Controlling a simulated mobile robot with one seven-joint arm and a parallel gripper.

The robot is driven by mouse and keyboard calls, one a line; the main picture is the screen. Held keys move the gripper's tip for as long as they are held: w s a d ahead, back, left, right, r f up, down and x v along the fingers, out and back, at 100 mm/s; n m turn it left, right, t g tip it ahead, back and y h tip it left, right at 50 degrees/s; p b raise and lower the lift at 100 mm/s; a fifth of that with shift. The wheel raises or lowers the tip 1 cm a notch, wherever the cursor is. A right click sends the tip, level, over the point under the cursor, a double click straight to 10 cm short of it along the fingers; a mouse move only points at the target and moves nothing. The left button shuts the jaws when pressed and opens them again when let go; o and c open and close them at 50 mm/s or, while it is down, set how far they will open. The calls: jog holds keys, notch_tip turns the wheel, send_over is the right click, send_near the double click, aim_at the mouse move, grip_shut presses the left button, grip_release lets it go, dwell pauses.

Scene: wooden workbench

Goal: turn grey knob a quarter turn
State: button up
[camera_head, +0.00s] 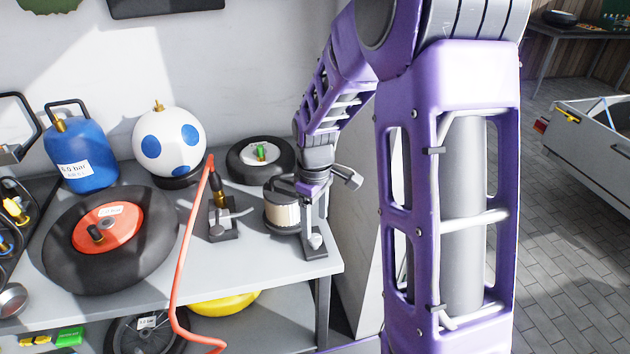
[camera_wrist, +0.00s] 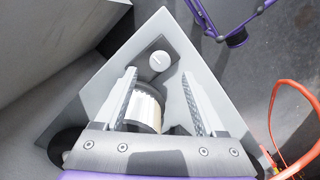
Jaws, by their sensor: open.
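The grey knob (camera_head: 315,241) sits on a dark base plate near the right front corner of the workbench. In the wrist view it is a pale round knob (camera_wrist: 159,62) with a thin dark line on its face. My gripper (camera_head: 312,208) is above the bench end, close to the knob. In the wrist view its two fingers (camera_wrist: 158,74) stand wide apart with the knob in line between their tips. Nothing is held. I cannot tell the exact height left between the fingertips and the knob.
A cream cylinder (camera_head: 283,214) with a dark base stands close beside my gripper. Left of it are a brass-topped valve (camera_head: 217,190) with a lever and an orange hose (camera_head: 186,240). A tyre (camera_head: 260,158) lies behind. The workbench (camera_head: 262,268) ends just right of the knob.

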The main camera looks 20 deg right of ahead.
aim_at(315, 238)
notch_tip(315, 238, up, 12)
jog(key=p, duration=0.1)
jog(key=shift+r, duration=0.1)
dwell(0.4)
